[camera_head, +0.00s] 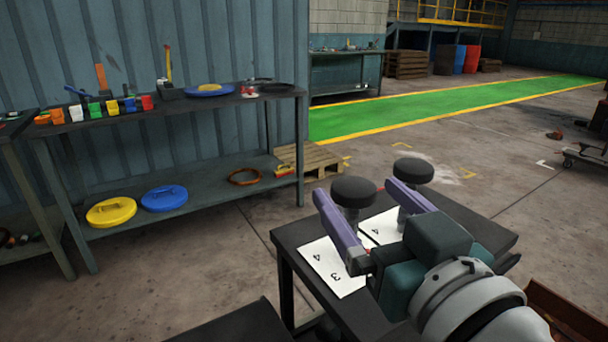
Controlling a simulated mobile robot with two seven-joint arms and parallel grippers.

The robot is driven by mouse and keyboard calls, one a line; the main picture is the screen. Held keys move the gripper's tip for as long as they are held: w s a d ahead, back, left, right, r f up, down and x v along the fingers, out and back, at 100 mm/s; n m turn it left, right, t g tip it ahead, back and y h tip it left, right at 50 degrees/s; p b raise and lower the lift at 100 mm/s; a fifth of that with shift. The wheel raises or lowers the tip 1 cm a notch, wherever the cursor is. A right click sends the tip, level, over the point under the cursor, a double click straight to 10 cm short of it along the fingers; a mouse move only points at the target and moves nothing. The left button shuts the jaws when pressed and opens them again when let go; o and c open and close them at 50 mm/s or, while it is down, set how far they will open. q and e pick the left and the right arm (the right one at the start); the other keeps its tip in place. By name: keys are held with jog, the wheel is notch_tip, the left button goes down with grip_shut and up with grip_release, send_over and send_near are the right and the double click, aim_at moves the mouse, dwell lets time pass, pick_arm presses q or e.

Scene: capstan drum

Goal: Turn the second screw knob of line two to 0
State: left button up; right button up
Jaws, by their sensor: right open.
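Two dark round screw knobs on stems stand on a small dark table (290,236). The nearer knob (353,191) is at the left and the farther knob (413,171) is at the right. White sheets with printed numbers lie under them; the near sheet (325,259) shows 3 and 4, the far sheet (375,226) a 4. My right gripper (357,189) is open, its purple fingers apart. In the picture the nearer knob shows between the fingers; I cannot tell if either touches it. The right finger partly hides the farther knob's stem. My left gripper is not in view.
A metal shelf (290,92) at the left holds colored blocks, with a yellow disc (111,212) and a blue disc (164,198) on its lower level. A wooden pallet (312,160) lies behind. Open floor and a green walkway (450,105) extend to the right.

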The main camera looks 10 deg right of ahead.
jog(key=shift+w+a, duration=0.15)
jog(key=shift+w, duration=1.45)
jog(key=c, duration=1.4)
